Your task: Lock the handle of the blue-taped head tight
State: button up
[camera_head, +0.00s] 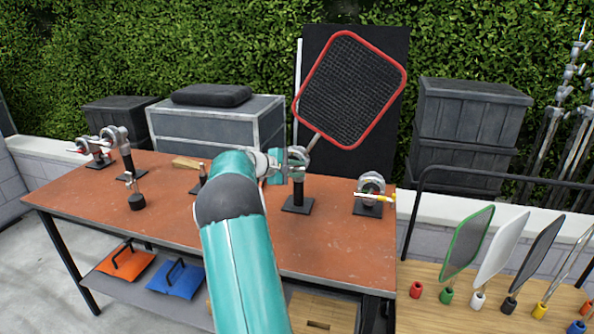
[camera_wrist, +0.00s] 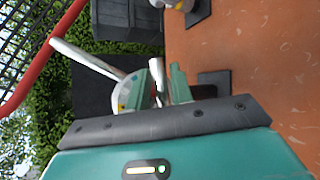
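The metal grip head (camera_head: 297,157) sits on a black stand (camera_head: 298,203) in the middle of the bench and holds the rod of a red-framed black mesh flag (camera_head: 349,90). In the wrist view its round face (camera_wrist: 127,94) shows small coloured marks, but blue tape cannot be made out clearly. My gripper (camera_head: 274,165) is at the left side of this head. In the wrist view the teal fingers (camera_wrist: 168,82) stand close on both sides of a silver handle (camera_wrist: 157,75) and appear shut on it. The fingertip contact is partly hidden.
Another head (camera_head: 371,186) with a yellow-marked handle stands right on the bench (camera_head: 150,210). More heads stand at the far left (camera_head: 115,140). A wooden-handled tool (camera_head: 188,163) lies behind my arm. Coloured flags (camera_head: 468,240) stand in a rack at right.

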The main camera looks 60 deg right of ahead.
jog(key=shift+a, duration=0.1)
jog(key=v, duration=1.3)
jog(key=shift+w+a, duration=0.25)
jog(key=shift+r, duration=0.1)
jog(key=a+r+t+y, duration=0.2)
jog(key=a+t+y, duration=0.5)
jog(key=a, duration=2.7)
jog(key=s+a+f+t+y, duration=0.2)
jog(key=s+a, duration=0.3)
jog(key=a, duration=0.7)
jog(key=s+a+f+t+y, duration=0.2)
jog(key=s+a, duration=0.4)
jog(key=a, duration=0.5)
jog(key=shift+a+n+t+y, duration=0.3)
jog(key=shift+a+t, duration=0.05)
jog(key=shift+t, duration=0.25)
